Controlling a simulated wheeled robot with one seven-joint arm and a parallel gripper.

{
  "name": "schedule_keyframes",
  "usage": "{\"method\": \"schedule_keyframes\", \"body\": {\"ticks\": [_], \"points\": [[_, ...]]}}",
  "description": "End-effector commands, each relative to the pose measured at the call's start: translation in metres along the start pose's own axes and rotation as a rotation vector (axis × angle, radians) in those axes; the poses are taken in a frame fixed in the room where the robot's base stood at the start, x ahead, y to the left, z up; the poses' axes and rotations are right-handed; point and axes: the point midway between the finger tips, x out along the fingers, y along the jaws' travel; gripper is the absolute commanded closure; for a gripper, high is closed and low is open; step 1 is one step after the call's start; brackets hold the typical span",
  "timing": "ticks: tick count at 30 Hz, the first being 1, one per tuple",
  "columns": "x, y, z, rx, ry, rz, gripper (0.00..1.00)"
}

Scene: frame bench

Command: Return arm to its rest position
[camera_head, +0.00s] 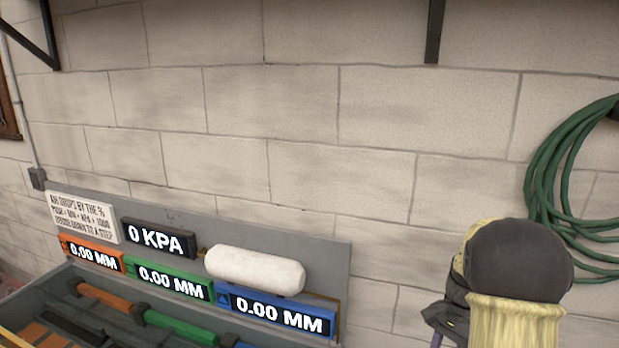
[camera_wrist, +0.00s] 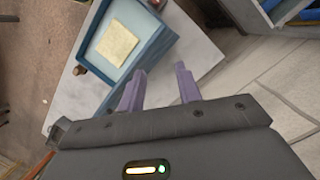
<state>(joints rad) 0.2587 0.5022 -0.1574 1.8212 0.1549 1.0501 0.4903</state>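My gripper (camera_wrist: 161,70) shows in the wrist view with its two purple fingers apart and nothing between them. In the head view my arm, dark grey and pale yellow, is raised at the lower right in front of the block wall. There a bit of a purple finger shows at its lower left, and most of the gripper is hidden or cut off by the frame's edge.
A grey panel (camera_head: 325,262) carries a 0 KPA display (camera_head: 158,238), several 0.00 MM displays and a white cylinder (camera_head: 254,270). A green hose (camera_head: 548,165) hangs at the right. The wrist view shows a blue tray (camera_wrist: 153,62) holding a yellow note (camera_wrist: 117,44).

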Motion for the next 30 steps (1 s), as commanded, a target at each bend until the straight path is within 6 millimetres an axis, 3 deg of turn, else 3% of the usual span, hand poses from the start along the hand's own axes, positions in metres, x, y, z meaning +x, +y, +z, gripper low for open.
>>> {"method": "schedule_keyframes", "body": {"ticks": [1,9,15,23,24,30], "points": [[0.0,-0.003,0.019,-0.082,0.035,-0.01,0.66],[0.011,-0.004,0.103,-0.524,0.233,-0.049,0.66],[0.021,0.004,0.146,-0.766,0.342,-0.063,0.66],[0.032,0.019,0.186,-1.008,0.454,-0.074,0.66],[0.044,0.017,0.18,-0.997,0.45,-0.073,0.66],[0.07,0.014,0.174,-0.991,0.447,-0.073,0.66]]}}
